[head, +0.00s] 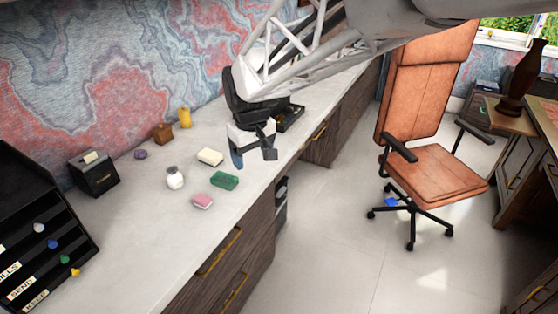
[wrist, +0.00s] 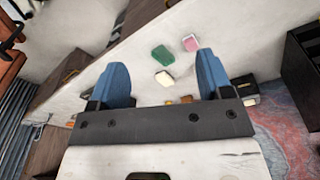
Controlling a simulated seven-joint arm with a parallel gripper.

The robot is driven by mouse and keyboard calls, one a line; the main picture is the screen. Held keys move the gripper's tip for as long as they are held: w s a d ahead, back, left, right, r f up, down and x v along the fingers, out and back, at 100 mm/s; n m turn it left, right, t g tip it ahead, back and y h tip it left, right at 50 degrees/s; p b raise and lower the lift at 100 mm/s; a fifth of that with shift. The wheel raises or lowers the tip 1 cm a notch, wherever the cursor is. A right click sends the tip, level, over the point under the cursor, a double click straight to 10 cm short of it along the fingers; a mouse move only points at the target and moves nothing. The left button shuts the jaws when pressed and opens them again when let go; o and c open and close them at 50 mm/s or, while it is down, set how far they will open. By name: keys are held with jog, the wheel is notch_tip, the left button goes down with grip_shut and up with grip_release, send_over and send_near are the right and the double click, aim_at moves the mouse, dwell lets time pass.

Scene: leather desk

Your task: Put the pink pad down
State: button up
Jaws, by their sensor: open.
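The pink pad (head: 202,200) lies flat on the pale desk top (head: 130,245), close to its front edge. It also shows in the wrist view (wrist: 191,43), beyond the right fingertip. My gripper (head: 255,155) is open and empty, above the desk and to the right of the pad, apart from it. Its two blue fingers (wrist: 160,80) stand wide apart in the wrist view with nothing between them.
A green pad (head: 224,180) lies next to the pink one, with a cream pad (head: 210,156) behind. A white jar (head: 175,177), a brown box (head: 162,132), a yellow bottle (head: 185,117) and a black box (head: 94,173) stand around. A black sorter (head: 35,235) is at left.

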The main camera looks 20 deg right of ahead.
jog(key=s+d+r+m, duration=0.1)
jog(key=s+d+m, duration=0.1)
jog(key=s, duration=0.9)
jog(key=s+d+m+t, duration=0.1)
jog(key=s+d, duration=0.3)
jog(key=s, duration=0.8)
jog(key=shift+d+r+m, duration=0.35)
jog(key=shift+d+m, duration=0.05)
jog(key=shift+m, duration=0.2)
jog(key=o, duration=0.4)
